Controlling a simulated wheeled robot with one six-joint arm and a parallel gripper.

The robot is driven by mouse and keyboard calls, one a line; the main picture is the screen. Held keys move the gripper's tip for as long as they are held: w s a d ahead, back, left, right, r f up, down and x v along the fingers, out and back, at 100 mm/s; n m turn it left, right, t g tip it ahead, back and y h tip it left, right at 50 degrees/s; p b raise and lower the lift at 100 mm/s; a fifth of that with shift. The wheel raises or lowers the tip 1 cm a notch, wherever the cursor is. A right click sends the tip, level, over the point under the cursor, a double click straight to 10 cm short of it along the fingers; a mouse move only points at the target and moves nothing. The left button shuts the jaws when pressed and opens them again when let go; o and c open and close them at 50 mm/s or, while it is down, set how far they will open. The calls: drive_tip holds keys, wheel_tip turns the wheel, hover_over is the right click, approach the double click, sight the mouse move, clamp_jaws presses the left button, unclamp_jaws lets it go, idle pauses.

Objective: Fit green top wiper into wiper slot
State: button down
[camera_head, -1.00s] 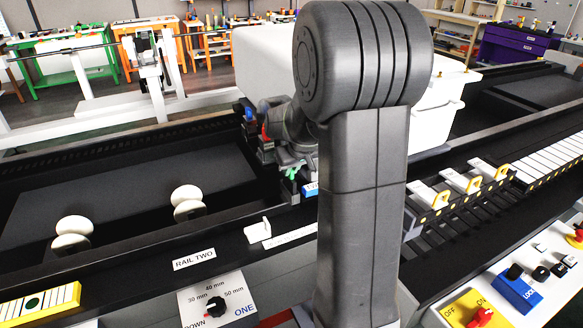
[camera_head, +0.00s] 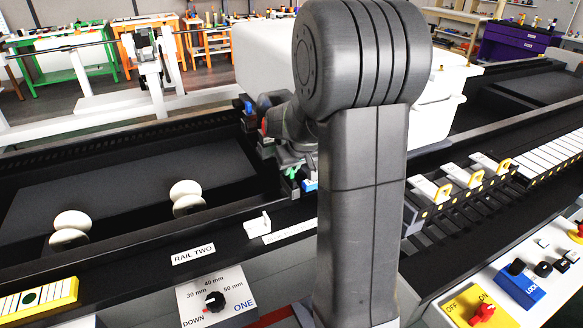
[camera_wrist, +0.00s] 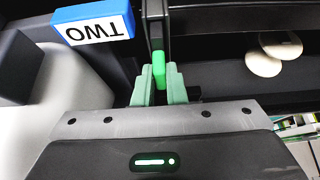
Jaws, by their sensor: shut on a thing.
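My gripper (camera_wrist: 158,92) has pale green fingers and is shut on the green top wiper (camera_wrist: 158,70), a small bright green piece between the fingertips in the wrist view. The wiper lies at the near end of a dark upright strip (camera_wrist: 154,28). I cannot tell whether it is in a slot or only against the strip. In the head view, my gripper (camera_head: 291,172) shows small and low beside the dark rail, partly hidden by my arm. The wiper and the slot cannot be made out there.
A blue block marked TWO (camera_wrist: 95,22) is close left of the fingers in the wrist view. White round pads (camera_head: 186,192) stand on the dark bed at left. A RAIL TWO label (camera_head: 193,254), a dial (camera_head: 214,302) and a small white bracket (camera_head: 257,226) are along the front rail.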

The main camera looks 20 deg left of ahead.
drive_tip(key=shift+f+b, duration=0.35)
drive_tip(key=shift+f, duration=0.1)
idle(0.3)
drive_tip(key=c, duration=1.4)
unclamp_jaws()
drive_tip(key=shift+r, duration=0.1)
drive_tip(key=v, duration=1.3)
drive_tip(key=shift+s+d+r, duration=0.15)
drive_tip(key=shift+r, duration=0.15)
drive_tip(key=shift+f, duration=0.1)
